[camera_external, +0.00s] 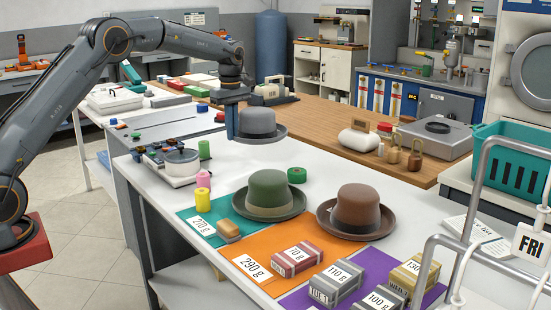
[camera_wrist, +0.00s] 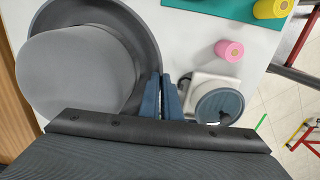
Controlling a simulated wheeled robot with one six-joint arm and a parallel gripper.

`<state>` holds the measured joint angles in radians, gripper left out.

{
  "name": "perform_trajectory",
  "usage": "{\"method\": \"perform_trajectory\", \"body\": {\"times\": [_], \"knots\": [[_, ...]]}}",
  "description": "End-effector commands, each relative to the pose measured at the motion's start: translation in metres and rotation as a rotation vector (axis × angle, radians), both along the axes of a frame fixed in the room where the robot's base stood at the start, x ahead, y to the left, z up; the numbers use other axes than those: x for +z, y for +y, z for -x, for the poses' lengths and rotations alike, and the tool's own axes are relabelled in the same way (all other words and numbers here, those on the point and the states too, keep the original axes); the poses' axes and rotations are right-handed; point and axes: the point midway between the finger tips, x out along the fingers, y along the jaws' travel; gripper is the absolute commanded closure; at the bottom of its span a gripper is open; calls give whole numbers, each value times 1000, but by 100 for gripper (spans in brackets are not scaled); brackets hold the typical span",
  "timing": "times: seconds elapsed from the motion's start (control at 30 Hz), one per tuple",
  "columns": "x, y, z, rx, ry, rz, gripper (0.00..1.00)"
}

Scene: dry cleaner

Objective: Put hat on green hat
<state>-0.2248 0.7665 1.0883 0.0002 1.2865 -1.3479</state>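A grey hat (camera_external: 257,123) with a round crown hangs level from my gripper (camera_external: 232,122), above the back part of the white table. In the wrist view the grey hat (camera_wrist: 75,75) fills the left side, and my gripper (camera_wrist: 168,90) is shut on its brim edge. The green hat (camera_external: 269,194) sits upright on the table, in front of and slightly right of the held hat in the external view. A brown hat (camera_external: 359,210) sits beside it on the right. The green hat is not visible in the wrist view.
A scale (camera_external: 180,163) and pink (camera_external: 203,189), yellow (camera_external: 203,179) and green (camera_external: 297,175) rolls stand near the green hat. Labelled blocks lie on orange (camera_external: 258,260) and purple mats at the front. A teal basket (camera_external: 512,155) stands at right.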

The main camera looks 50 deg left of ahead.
Motion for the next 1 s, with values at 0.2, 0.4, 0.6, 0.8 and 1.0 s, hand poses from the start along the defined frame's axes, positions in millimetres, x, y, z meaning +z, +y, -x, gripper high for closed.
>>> {"method": "perform_trajectory", "body": {"times": [0.2, 0.4, 0.6, 0.8, 1.0], "knots": [[41, -98, 36, -9, -3, -1, 100], [67, -177, 83, -9, -5, -1, 100], [82, -230, 128, -6, -7, 0, 100], [86, -252, 150, -3, -8, 0, 100], [56, -254, 153, -2, -4, 0, 100]]}}
